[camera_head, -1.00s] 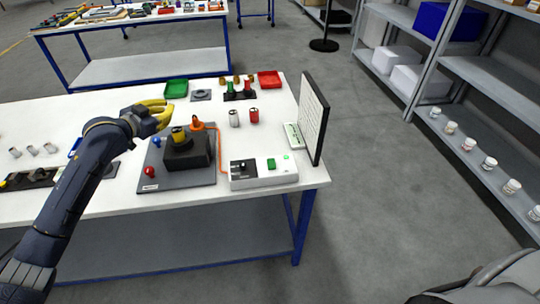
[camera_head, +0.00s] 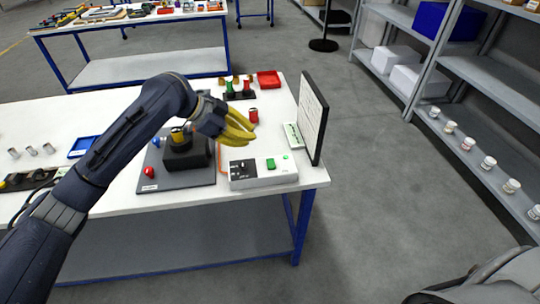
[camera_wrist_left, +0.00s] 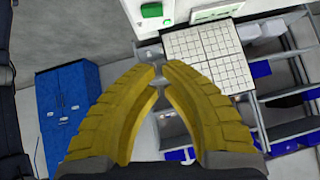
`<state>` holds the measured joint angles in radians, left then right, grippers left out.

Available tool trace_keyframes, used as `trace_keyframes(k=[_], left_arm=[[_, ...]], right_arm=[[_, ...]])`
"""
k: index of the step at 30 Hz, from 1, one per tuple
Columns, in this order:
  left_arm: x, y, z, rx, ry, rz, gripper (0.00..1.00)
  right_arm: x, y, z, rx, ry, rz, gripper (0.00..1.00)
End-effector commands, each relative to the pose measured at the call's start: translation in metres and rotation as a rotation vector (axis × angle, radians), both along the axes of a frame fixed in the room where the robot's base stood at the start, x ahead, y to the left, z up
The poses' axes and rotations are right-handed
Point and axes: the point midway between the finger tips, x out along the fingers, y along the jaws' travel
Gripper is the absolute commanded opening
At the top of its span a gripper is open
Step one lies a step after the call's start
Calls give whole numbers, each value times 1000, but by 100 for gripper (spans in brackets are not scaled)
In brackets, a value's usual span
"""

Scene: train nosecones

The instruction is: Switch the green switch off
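The green switch (camera_head: 270,163) is a green rocker on top of a white control box (camera_head: 262,180) near the table's right front edge. A small green light (camera_head: 286,157) glows on the box behind it. My left gripper (camera_head: 240,132) has yellow fingers and hangs above and behind the box, left of the switch and apart from it. In the left wrist view the fingertips (camera_wrist_left: 160,68) nearly meet, with nothing between them. A green part on a white surface (camera_wrist_left: 151,10) shows at the top there, beyond the fingertips. My right gripper is not in view.
A black-framed panel (camera_head: 313,118) stands upright at the table's right edge. A dark block on a grey plate (camera_head: 180,188) lies left of the box, under my left arm. A red can (camera_head: 253,115) and a red tray (camera_head: 268,79) are behind.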

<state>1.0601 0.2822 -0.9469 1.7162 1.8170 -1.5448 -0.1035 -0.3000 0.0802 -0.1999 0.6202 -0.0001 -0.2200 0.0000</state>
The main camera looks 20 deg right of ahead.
Motion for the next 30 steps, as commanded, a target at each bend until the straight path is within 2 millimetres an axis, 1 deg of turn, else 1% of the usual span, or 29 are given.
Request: trace_keyframes(k=[11,16,20,30], left_arm=[[-1,-1,-1,1,1,-5,0],[-1,-8,-7,0,3,-6,0],[-2,-21,-19,-1,5,-7,0],[1,-64,-61,-1,5,-5,0]], right_arm=[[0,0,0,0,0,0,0],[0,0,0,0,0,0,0],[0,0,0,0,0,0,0],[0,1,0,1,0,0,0]])
